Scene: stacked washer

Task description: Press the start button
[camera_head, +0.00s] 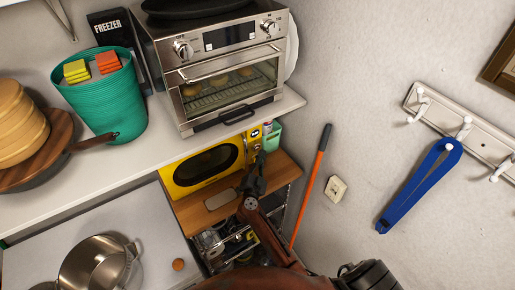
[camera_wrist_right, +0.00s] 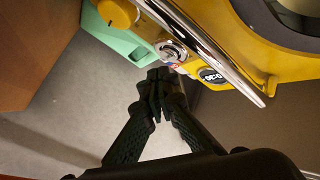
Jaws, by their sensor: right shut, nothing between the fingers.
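The yellow microwave (camera_head: 183,178) sits on a wooden shelf under the white counter, with its dark door window facing me. In the right wrist view the microwave (camera_wrist_right: 262,52) fills the upper right. A round dark button with pale lettering (camera_wrist_right: 212,75) and a silver dial (camera_wrist_right: 172,50) show on its yellow front. My right gripper (camera_head: 261,157) is shut and empty in front of the microwave's right-hand control side. In the wrist view its fingertips (camera_wrist_right: 160,75) appear just below the dial and left of the dark button; I cannot tell whether they touch. My left gripper is out of view.
A toaster oven (camera_head: 225,75) and a teal basket (camera_head: 103,95) stand on the counter above. A mint-green container (camera_head: 272,138) stands right beside the microwave. An orange-handled pole (camera_head: 313,180) leans at the wall. A metal pot (camera_head: 95,262) is at lower left.

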